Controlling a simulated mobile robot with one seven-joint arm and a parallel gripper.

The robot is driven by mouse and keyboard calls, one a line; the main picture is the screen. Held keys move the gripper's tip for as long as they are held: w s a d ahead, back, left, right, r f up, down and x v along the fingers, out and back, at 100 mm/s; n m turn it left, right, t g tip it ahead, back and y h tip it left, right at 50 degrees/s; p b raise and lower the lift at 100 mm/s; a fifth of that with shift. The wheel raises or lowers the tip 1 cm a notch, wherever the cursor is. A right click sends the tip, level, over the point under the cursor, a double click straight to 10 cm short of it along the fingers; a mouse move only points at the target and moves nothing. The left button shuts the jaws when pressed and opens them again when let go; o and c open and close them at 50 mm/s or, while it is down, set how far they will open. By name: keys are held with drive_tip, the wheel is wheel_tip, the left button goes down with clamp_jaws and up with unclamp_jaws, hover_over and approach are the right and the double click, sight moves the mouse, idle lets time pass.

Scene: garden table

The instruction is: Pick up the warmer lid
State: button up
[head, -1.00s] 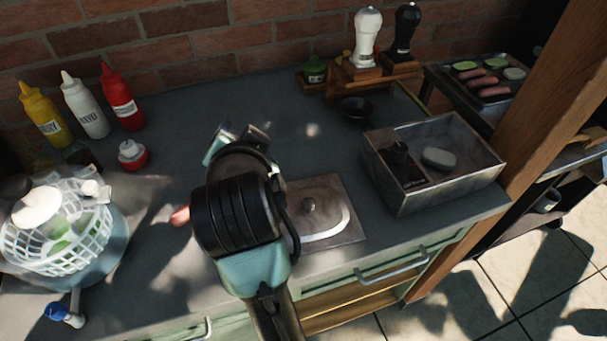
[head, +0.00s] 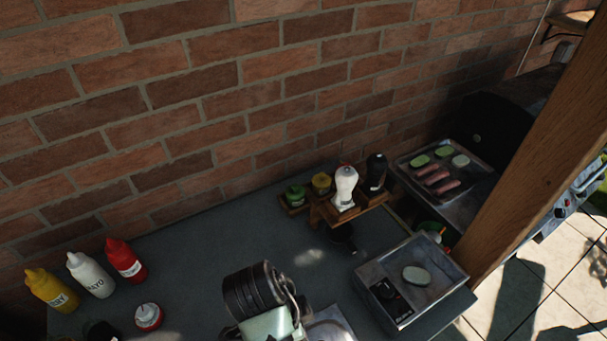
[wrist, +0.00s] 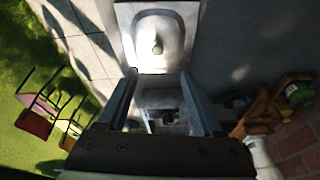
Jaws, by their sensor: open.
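The warmer lid (wrist: 157,36) is a square metal plate with a round knob, lying flat on the counter in the wrist view. In the head view only part of it (head: 331,326) shows at the bottom edge, beside my arm. My gripper (wrist: 158,75) is open and empty, its two fingers spread apart in the wrist view. The lid's knob shows ahead of the fingertips, apart from them. The fingers are not seen in the head view.
A metal box (head: 398,312) with a pale oval slice in it stands right of the lid. A wooden rack (head: 345,208) holds shakers at the brick wall. Squeeze bottles (head: 90,275) stand at the left. Open counter (head: 220,240) lies between.

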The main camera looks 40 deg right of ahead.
drive_tip(key=x, duration=0.2)
drive_tip(key=b+x, duration=0.1)
drive_tip(key=x, duration=0.2)
drive_tip(key=s+b+x, duration=0.1)
drive_tip(key=x, duration=0.2)
drive_tip(key=shift+p+x, duration=0.45)
drive_tip(key=shift+x, duration=1.95)
drive_tip(key=shift+w, duration=0.2)
clamp_jaws()
